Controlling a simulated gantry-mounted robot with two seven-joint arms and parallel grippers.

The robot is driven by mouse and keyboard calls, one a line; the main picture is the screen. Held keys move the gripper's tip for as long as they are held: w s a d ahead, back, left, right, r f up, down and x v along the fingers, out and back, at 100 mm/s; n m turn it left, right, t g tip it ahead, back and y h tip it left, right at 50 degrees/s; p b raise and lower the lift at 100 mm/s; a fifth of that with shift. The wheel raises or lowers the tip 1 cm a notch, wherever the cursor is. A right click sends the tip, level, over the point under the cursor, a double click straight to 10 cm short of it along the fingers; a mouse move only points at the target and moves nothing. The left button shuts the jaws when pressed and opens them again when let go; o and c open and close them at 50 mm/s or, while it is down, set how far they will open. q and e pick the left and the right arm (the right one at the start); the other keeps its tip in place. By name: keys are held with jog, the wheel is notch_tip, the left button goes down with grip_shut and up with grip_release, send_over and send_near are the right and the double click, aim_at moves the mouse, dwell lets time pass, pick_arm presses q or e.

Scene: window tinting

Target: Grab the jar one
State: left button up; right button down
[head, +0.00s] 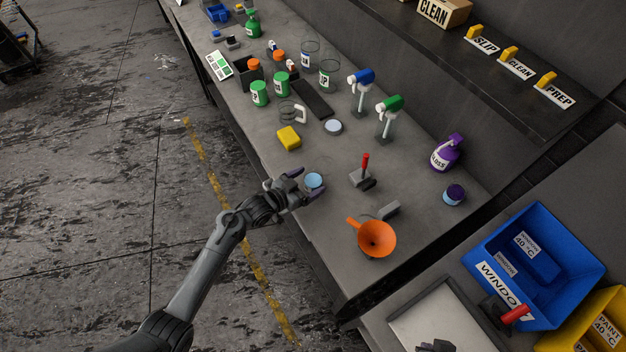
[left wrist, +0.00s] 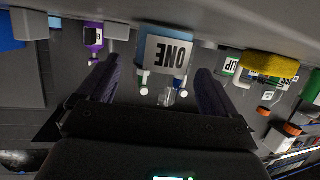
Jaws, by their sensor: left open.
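The jar one (head: 314,180) stands near the front edge of the grey bench, with a light blue top in the head view. In the left wrist view it appears upside down as a pale blue jar with a white label reading ONE (left wrist: 166,56). My left gripper (head: 307,185) is open at the jar, one finger toward each side. In the left wrist view the jar lies ahead between the open fingers (left wrist: 158,78), with gaps on both sides. I cannot tell how deep the jar sits between them. My right gripper is not clearly seen.
A yellow sponge (head: 289,138), a red-handled tool (head: 364,172) and an orange funnel (head: 376,239) are around the jar. Green jars (head: 260,94) and spray bottles stand farther back. A blue bin (head: 560,258) is at right.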

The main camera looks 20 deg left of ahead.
pick_arm(q)
jog(key=shift+x, duration=1.3)
jog(key=c, duration=1.1)
jog(key=shift+o, duration=0.2)
